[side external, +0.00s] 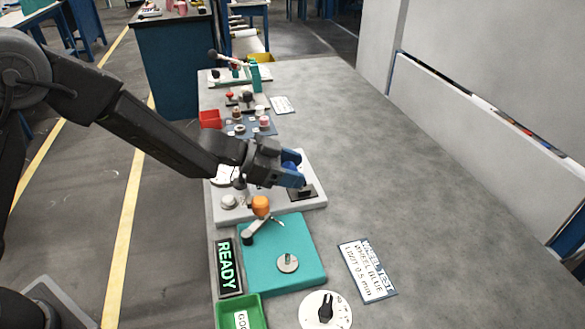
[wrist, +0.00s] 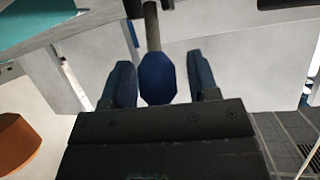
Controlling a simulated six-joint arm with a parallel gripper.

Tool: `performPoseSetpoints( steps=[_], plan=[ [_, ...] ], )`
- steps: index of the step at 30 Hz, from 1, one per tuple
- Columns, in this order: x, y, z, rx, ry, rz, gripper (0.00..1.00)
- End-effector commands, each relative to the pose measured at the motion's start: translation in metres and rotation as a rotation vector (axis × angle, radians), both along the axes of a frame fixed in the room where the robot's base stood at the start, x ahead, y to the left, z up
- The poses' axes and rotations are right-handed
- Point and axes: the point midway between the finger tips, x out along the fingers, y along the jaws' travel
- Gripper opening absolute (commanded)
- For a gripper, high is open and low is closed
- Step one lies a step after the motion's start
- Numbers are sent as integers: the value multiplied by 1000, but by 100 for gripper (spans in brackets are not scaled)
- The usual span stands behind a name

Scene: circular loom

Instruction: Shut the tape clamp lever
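A lever with a blue faceted knob (wrist: 157,78) on a grey rod (wrist: 152,25) shows in the wrist view; I take it to be the clamp lever. My gripper (wrist: 163,84) has its two blue fingers on either side of the knob, with a gap on each side. In the side external view, my gripper (side external: 296,172) is over a light grey base plate (side external: 312,200), and the blue knob (side external: 290,157) shows partly behind the fingers. The lever's pivot and clamp jaw are mostly hidden by my gripper, so its angle is hard to tell.
Nearer stand a READY sign (side external: 229,267), a green bin (side external: 238,313) and a round dial (side external: 326,309). A red bin (side external: 210,119) stands behind.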

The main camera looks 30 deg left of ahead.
Motion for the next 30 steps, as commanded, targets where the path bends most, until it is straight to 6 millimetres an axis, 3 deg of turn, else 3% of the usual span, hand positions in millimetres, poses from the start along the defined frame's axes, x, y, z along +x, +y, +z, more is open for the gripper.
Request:
performPoseSetpoints(
  steps=[11, 30],
  plan=[
    [-3, 5, 2, 1, 1, 2, 59],
    [-66, 93, 53, 0, -1, 4, 59]
  ],
)
